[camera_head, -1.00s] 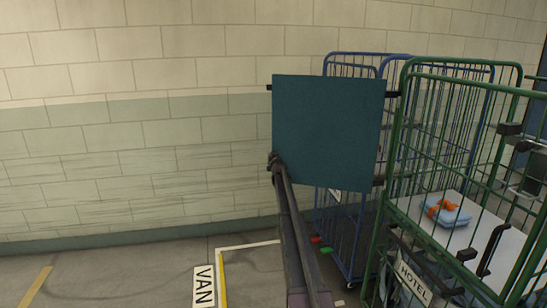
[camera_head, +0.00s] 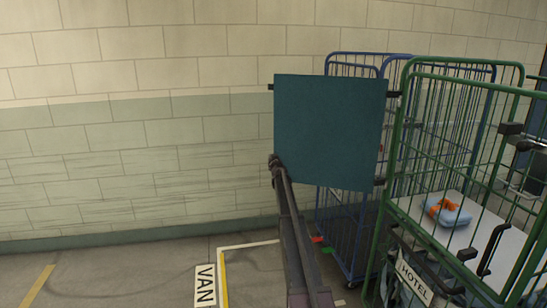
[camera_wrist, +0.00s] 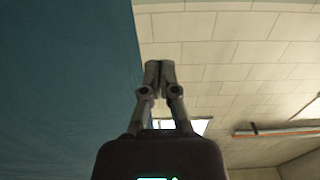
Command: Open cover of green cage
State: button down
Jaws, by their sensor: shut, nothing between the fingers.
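The green cage (camera_head: 392,190) stands at the right in the head view. A flat dark teal cover panel (camera_head: 328,130) hangs upright at its left side, swung out from the cage, with dark fittings at its edges. The cage's front shows a HOTEL sign (camera_head: 413,280), and a light shelf inside is visible. My gripper (camera_head: 273,160) is at the panel's lower left edge. In the wrist view my gripper (camera_wrist: 158,68) has its fingertips together with nothing between them, and the teal panel (camera_wrist: 65,80) fills the left side, close beside the fingers. Contact with the panel cannot be told.
A blue and orange bag (camera_head: 448,212) lies on the cage's shelf (camera_head: 480,250). A blue cage (camera_head: 335,235) stands behind the panel. A block wall (camera_head: 130,150) is at the back. The floor at the left (camera_head: 110,280) is clear, with a VAN marking (camera_head: 205,288).

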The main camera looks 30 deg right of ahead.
jog(key=s+a, duration=0.7)
jog(key=shift+a, duration=0.3)
dwell(0.3)
jog(key=s+a+f+n+g+y, duration=0.2)
jog(key=s+a+f+y, duration=0.3)
jog(key=a, duration=0.6)
jog(key=s+a+f+n+g+y, duration=0.1)
jog(key=s+a+n+g+y, duration=0.1)
jog(key=s+a, duration=0.7)
jog(key=s+a+f+n+g+y, duration=0.2)
jog(key=s+a+f+n+y, duration=0.15)
jog(key=a, duration=1.05)
jog(key=s+a+f+m+g, duration=0.1)
jog(key=s+a+f+g, duration=0.25)
jog(key=s, duration=0.45)
jog(key=s+a+f+g, duration=0.2)
jog(key=s+a, duration=0.2)
jog(key=s, duration=0.3)
jog(key=s+f+m+g+h, duration=0.1)
jog(key=s+g+h, duration=0.1)
jog(key=s, duration=0.8)
jog(key=s+f+m+g+h, duration=0.2)
jog(key=s+g+h, duration=0.1)
jog(key=s, duration=0.7)
jog(key=shift+f+g, duration=0.3)
jog(key=shift+g, duration=0.05)
